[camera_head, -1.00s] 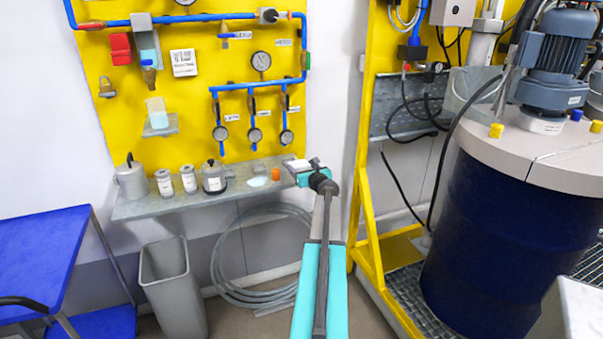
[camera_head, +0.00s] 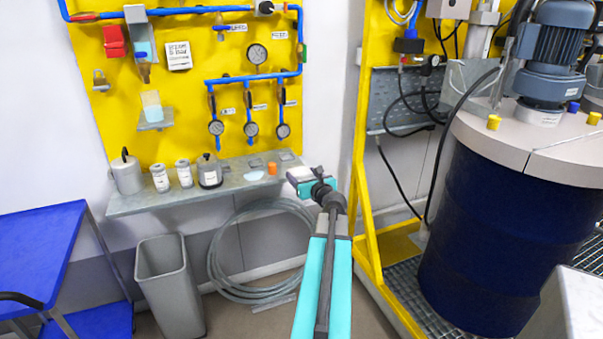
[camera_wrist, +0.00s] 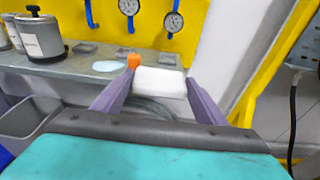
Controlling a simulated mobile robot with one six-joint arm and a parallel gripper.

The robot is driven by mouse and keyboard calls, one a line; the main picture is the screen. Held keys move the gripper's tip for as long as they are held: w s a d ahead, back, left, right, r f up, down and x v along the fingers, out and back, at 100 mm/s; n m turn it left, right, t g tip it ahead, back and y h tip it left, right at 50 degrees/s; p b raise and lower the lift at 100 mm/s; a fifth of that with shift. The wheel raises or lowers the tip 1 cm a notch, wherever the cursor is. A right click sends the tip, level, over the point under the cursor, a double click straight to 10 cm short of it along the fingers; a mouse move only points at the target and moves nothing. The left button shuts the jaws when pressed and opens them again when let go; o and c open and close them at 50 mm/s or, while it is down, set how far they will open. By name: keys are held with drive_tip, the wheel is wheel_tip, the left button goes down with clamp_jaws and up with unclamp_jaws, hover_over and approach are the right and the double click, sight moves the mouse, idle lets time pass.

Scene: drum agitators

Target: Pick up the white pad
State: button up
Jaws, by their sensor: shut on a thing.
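The white pad (camera_wrist: 160,83) is a small pale block between the two purple fingers of my gripper (camera_wrist: 160,88) in the wrist view. My gripper is shut on it, with a finger at each side. In the head view my gripper (camera_head: 300,176) is in front of the right end of the grey shelf, and the pad (camera_head: 298,173) shows as a small white patch there. The pad appears held clear of the shelf.
The grey shelf (camera_head: 130,204) carries bottles, a dark-topped jar (camera_head: 209,172), an orange cap (camera_head: 272,168) and a pale blue disc (camera_head: 254,175). A grey bin (camera_head: 168,285) and coiled hose (camera_head: 222,270) are below. A yellow frame (camera_head: 366,215) and blue drum (camera_head: 480,235) stand right.

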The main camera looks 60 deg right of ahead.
drive_tip(key=shift+s+a+r, duration=0.1)
drive_tip(key=shift+s+a, duration=0.7)
drive_tip(key=shift+a, duration=0.25)
drive_tip(key=w+a+f+n+t+y, duration=0.2)
drive_tip(key=w+a+n+y, duration=0.3)
drive_tip(key=w+a, duration=0.65)
drive_tip(key=w+a+f+n+t+y, duration=0.1)
drive_tip(key=w+a+f+n+y, duration=0.15)
drive_tip(key=w+a+y, duration=0.85)
drive_tip(key=a+n+g+y, duration=0.3)
drive_tip(key=a+n, duration=0.2)
drive_tip(key=a, duration=1.4)
drive_tip(key=s+a+f+n+g+y, duration=0.1)
drive_tip(key=a+n+g+y, duration=0.2)
drive_tip(key=a, duration=1.6)
drive_tip(key=n+g, duration=0.1)
drive_tip(key=n, duration=0.1)
drive_tip(key=shift+n+y, duration=0.35)
drive_tip(key=shift+y, duration=0.05)
drive_tip(key=shift+d, duration=0.1)
